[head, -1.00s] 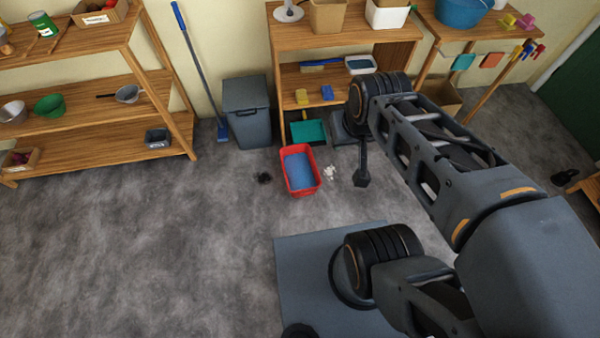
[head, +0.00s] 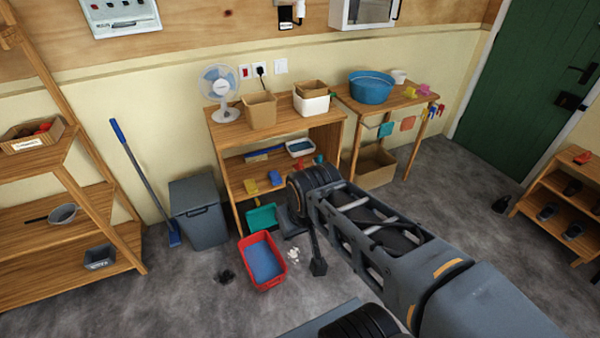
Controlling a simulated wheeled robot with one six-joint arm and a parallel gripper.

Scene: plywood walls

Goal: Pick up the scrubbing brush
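A long blue item with a pale edge (head: 264,154) lies on the middle shelf of the wooden unit (head: 228,180), at its back left. It may be the scrubbing brush, but it is too small to be sure. No other clear scrubbing brush shows. My gripper (head: 318,267) hangs at the end of my arm, in front of the unit and to the right of a red tub. It is small and dark, and I cannot see its fingers apart. It appears to touch nothing. My arm hides the right part of the unit's lower shelves.
The red tub (head: 278,275) with blue inside stands on the floor, with white scraps (head: 293,256) beside it. A grey bin (head: 199,214) and a blue broom (head: 145,185) stand left. A yellow sponge (head: 250,187) sits on the shelf. Open floor lies at left front.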

